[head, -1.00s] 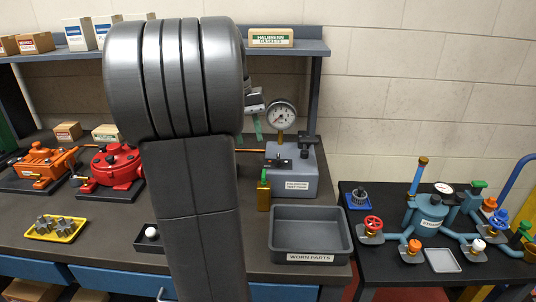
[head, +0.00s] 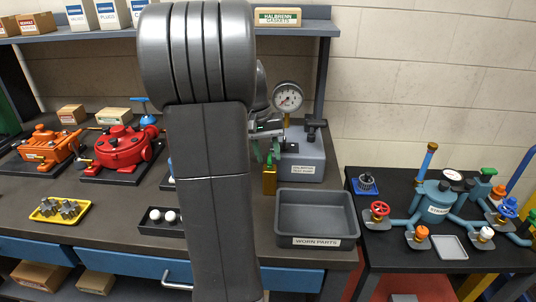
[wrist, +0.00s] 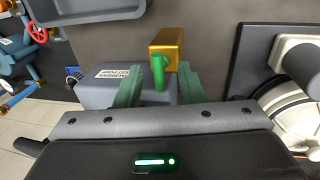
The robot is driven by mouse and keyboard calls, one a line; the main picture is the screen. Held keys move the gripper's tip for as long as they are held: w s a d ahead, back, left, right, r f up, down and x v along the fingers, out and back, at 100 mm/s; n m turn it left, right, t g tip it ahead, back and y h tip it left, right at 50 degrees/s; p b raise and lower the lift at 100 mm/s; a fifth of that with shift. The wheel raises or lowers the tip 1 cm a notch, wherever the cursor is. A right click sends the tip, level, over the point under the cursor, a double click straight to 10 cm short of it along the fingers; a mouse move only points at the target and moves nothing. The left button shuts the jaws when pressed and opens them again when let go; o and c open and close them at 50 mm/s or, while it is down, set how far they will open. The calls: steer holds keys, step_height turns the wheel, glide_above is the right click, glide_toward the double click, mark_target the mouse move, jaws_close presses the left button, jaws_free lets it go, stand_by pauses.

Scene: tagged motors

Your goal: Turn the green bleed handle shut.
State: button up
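The green bleed handle (wrist: 158,72) stands up from a brass block (wrist: 168,46) in the wrist view. In the head view the brass block (head: 270,182) stands at the front left corner of the grey test pump (head: 304,168). My gripper (wrist: 160,80) is open, with a green finger on each side of the handle. A gap shows between the handle and each finger. In the head view my gripper (head: 267,145) is just above the block, partly hidden behind my arm, and its fingers are hard to tell from the handle there.
A grey worn parts bin (head: 316,240) stands in front of the pump. A pressure gauge (head: 288,96) rises behind it. A red motor unit (head: 122,148) stands left of my arm. A side table to the right bears a blue valve assembly (head: 433,195).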

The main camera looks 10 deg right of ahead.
steer(key=shift+f, duration=0.3)
jaws_close()
